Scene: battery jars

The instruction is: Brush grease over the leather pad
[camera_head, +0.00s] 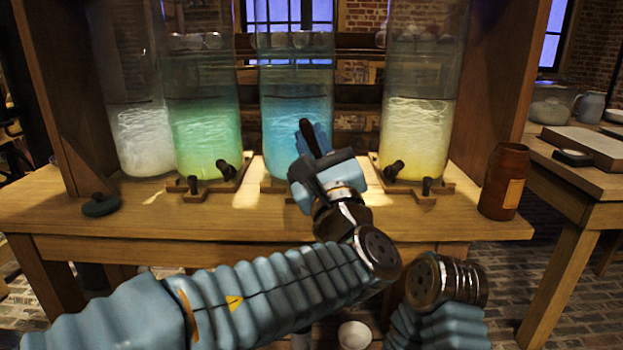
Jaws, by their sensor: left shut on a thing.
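My left gripper (314,165) is in front of the blue jar, above the bench. It is shut on a dark, narrow handle (307,132) that points up; this looks like the brush, but no bristles show. A dark round pad-like piece with a small knob (100,205) lies at the bench's left front; I cannot tell if it is the leather pad. A brown jar with an orange label (503,182) stands at the right end of the bench; its contents are hidden. My right arm shows at the lower right, but its gripper is not in view.
Tall glass jars with white, green (205,140), blue (280,135) and yellow (417,138) liquid stand on the wooden bench (130,225). Dark taps stick out in front of them. A side table (590,183) at right holds a pale slab. A white bowl (355,335) is low down.

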